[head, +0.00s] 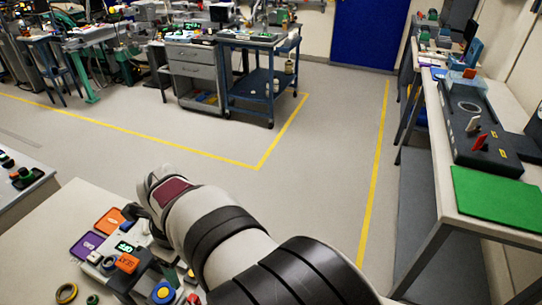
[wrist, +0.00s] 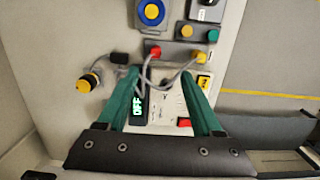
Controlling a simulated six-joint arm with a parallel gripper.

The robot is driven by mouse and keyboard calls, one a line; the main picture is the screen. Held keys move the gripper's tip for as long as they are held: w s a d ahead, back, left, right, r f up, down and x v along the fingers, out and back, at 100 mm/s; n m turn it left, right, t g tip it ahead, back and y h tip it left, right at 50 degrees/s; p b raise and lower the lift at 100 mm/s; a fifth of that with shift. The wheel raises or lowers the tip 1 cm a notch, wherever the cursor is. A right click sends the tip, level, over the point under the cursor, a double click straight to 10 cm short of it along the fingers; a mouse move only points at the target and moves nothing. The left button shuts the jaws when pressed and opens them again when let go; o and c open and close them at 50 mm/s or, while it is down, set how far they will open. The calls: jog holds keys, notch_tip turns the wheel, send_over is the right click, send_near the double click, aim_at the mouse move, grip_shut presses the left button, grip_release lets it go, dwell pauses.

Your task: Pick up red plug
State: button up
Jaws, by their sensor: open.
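In the wrist view, a small red plug (wrist: 153,52) sits at a dark block on the bench panel, with a grey cable running down from it. A similar yellow plug (wrist: 200,57) sits to its right, also with a grey cable. My gripper (wrist: 160,71) has two green fingers spread apart, with nothing held between them. The red plug shows just past the fingertips, nearer the left finger. A device with a display reading OFF (wrist: 137,108) and a red square part (wrist: 184,122) shows between the fingers. In the head view my arm hides most of this area.
A yellow-and-black connector (wrist: 89,81) on a cable lies left of the fingers. The head view shows orange (head: 109,220) and purple (head: 87,244) pads on the bench.

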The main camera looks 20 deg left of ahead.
aim_at(193, 298)
jog(key=f, duration=1)
jog(key=s+a+f, duration=0.1)
jog(key=f, duration=0.4)
jog(key=shift+f, duration=0.3)
grip_shut()
jog(key=shift+r, duration=0.1)
